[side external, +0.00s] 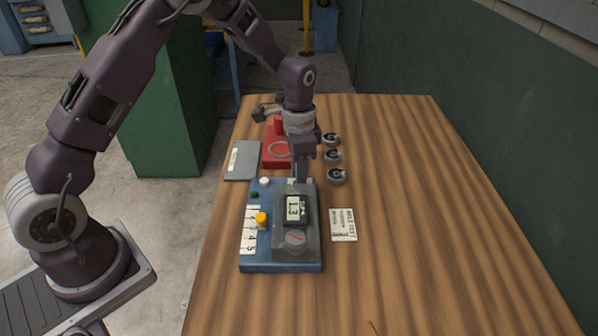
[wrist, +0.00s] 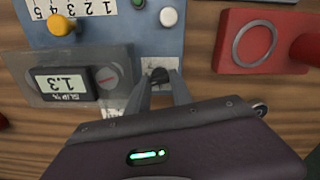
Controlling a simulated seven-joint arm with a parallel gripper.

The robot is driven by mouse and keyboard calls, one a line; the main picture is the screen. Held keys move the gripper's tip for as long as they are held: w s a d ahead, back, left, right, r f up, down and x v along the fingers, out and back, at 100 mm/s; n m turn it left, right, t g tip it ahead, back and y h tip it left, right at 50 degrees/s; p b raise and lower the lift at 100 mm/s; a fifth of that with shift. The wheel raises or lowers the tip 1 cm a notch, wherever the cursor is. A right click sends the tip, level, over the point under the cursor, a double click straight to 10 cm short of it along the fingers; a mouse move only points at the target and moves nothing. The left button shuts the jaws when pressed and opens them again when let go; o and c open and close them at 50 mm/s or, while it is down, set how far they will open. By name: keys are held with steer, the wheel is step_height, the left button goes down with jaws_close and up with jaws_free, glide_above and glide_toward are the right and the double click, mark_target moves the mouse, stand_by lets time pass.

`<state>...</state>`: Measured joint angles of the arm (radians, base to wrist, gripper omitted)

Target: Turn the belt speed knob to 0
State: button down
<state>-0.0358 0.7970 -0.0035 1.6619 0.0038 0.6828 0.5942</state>
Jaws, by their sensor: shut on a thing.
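A blue control panel (side external: 247,264) lies on the wooden table. My gripper (wrist: 159,82) points down at the panel's far right corner and is shut on a small dark knob (wrist: 159,73). The fingers hide most of this knob, and its pointer cannot be seen. A pale marked plate (wrist: 145,65) shows beside the fingers, its marks unreadable. I read no label naming the belt speed knob. A grey box holds a display (side external: 294,208) reading 1.3, labelled slip % in the wrist view (wrist: 60,84). A grey round dial with a reddish line (side external: 295,239) is at the near end.
A yellow knob (side external: 261,219) stands by a numbered scale (side external: 249,240), with a white button (side external: 264,181) and green button (side external: 254,195) nearby. A red block (side external: 276,160), grey plate (side external: 243,160), several round dark-topped parts (side external: 333,155) and a card (side external: 343,225) surround it. The table's right is clear.

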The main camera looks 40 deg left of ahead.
steer(key=n, duration=0.4)
steer(key=shift+n, duration=0.3)
steer(key=n, duration=0.3)
steer(key=shift+n, duration=0.3)
steer(key=n, duration=0.3)
steer(key=shift+n, duration=2)
steer(key=c, duration=1.1)
jaws_free()
